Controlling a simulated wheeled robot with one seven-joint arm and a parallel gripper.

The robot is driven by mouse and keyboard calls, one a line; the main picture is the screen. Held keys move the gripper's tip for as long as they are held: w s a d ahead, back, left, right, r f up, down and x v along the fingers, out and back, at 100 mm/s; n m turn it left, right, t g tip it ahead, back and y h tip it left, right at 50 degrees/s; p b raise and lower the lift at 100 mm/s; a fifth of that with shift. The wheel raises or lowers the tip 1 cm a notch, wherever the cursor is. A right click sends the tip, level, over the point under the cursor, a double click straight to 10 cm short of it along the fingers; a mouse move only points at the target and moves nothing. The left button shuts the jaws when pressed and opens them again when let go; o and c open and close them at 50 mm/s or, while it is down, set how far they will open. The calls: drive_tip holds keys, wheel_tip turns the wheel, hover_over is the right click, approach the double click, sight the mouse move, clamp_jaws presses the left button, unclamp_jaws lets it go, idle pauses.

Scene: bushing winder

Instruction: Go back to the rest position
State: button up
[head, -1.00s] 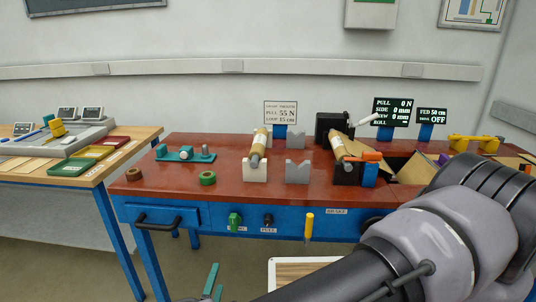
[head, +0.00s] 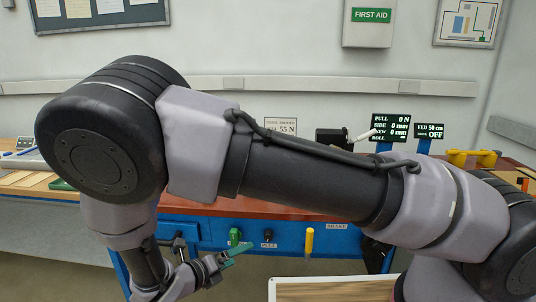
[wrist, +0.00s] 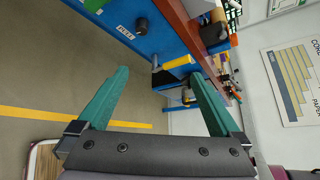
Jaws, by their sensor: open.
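My gripper (wrist: 160,100) is open and empty in the wrist view, its two green fingers spread wide with only floor and the bench side beyond them. In the head view my gripper (head: 236,250) hangs low at the front of the blue bench (head: 290,236), beside its drawer front. My arm is folded across the middle of the head view and hides most of the red bench top.
The readout screens (head: 390,127) stand at the back of the bench. A yellow handle (head: 309,242), a green knob (head: 235,237) and a black knob (head: 268,236) are on the bench front. A wood-topped surface (head: 330,290) with a white rim is below. Open floor lies left in the wrist view.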

drive_tip(key=w+d+r+m+g+y, duration=0.3)
drive_tip(key=w+d+r+m+g, duration=0.15)
drive_tip(key=d+r+m, duration=0.65)
drive_tip(key=w+d+r+m+g+y, duration=0.25)
drive_tip(key=d+r+m+g, duration=0.45)
drive_tip(key=r+m, duration=0.7)
drive_tip(key=s+d+r+m+t+y, duration=0.2)
drive_tip(key=s+d+r+m+t, duration=0.1)
drive_tip(key=d+r+m, duration=0.4)
drive_tip(key=s+d+r+m+t+y, duration=0.3)
drive_tip(key=d+r+m, duration=0.5)
drive_tip(key=r+m, duration=0.3)
drive_tip(key=s+m+t, duration=0.1)
drive_tip(key=s, duration=0.1)
drive_tip(key=shift+s+d+r, duration=0.15)
drive_tip(key=shift+s+d, duration=0.15)
drive_tip(key=shift+s, duration=0.1)
